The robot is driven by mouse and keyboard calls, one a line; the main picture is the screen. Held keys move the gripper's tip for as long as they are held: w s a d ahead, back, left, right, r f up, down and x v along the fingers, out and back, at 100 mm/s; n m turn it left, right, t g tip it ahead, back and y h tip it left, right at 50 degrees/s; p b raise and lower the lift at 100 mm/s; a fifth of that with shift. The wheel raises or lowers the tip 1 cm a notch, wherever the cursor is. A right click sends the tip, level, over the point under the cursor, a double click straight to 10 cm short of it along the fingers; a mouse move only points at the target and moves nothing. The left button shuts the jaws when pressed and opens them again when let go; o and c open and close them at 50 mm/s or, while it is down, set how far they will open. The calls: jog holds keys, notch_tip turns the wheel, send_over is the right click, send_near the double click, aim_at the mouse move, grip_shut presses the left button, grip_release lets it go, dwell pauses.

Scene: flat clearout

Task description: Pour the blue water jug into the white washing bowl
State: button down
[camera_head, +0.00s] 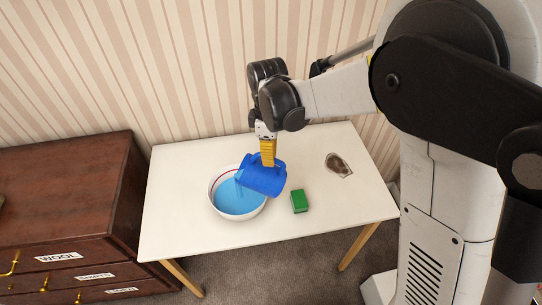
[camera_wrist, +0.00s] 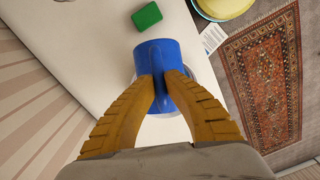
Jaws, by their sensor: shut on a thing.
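The blue water jug (camera_head: 263,178) is held tilted over the right side of the white washing bowl (camera_head: 214,203), its mouth towards the left. Blue water fills much of the bowl, and a thin blue streak shows below the jug's mouth. My gripper (camera_head: 268,160) comes down from above, its yellow fingers shut on the jug. In the wrist view, the fingers (camera_wrist: 167,84) close on the handle of the jug (camera_wrist: 158,55). There the jug hides most of the bowl; only a white edge (camera_wrist: 187,72) shows behind it. The inside of the jug is hidden.
A green block (camera_head: 299,201) lies on the white table (camera_head: 185,165) right of the bowl. A brownish, irregular item (camera_head: 338,165) lies further right. A brown chest of drawers (camera_head: 65,185) stands left of the table. The wrist view shows a patterned rug (camera_wrist: 265,80) on the floor.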

aim_at(258, 155)
jog(key=shift+a, duration=0.1)
jog(key=shift+w+a+f+h+b, duration=0.15)
jog(key=shift+a+h+b, duration=0.15)
jog(key=shift+a+h, duration=0.4)
jog(key=shift+a, duration=0.1)
jog(key=shift+a+h, duration=0.6)
jog(key=shift+a, duration=0.05)
jog(key=shift+r, duration=0.2)
